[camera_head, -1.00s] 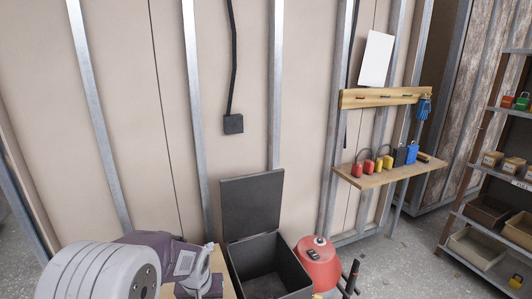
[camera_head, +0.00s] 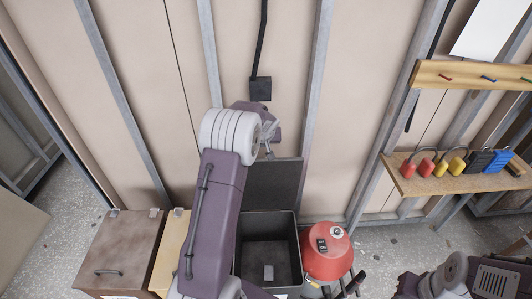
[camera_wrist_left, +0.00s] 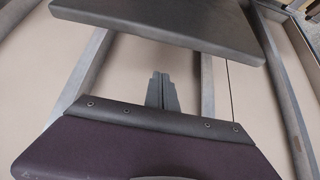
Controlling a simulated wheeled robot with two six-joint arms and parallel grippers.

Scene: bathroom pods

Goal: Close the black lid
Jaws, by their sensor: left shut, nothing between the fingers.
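The black lid (camera_head: 287,182) stands open, upright against the wall at the back of its dark bin (camera_head: 295,250). In the left wrist view the lid (camera_wrist_left: 170,24) is a dark panel across the top, with one edge facing down the picture. My left gripper (camera_head: 270,134) is up by the lid's top left corner, in front of the wall. Its fingers (camera_wrist_left: 162,92) are shut and empty, with a visible gap to the lid in the wrist view. My left arm hides the lid's left part and the bin's left side. My right gripper's fingers are not visible.
A red round canister (camera_head: 326,262) stands right of the bin. A brown box (camera_head: 118,250) is at the left. A wall shelf (camera_head: 440,181) with several padlocks is at the right. A black socket box (camera_head: 260,89) with a cable is above the lid.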

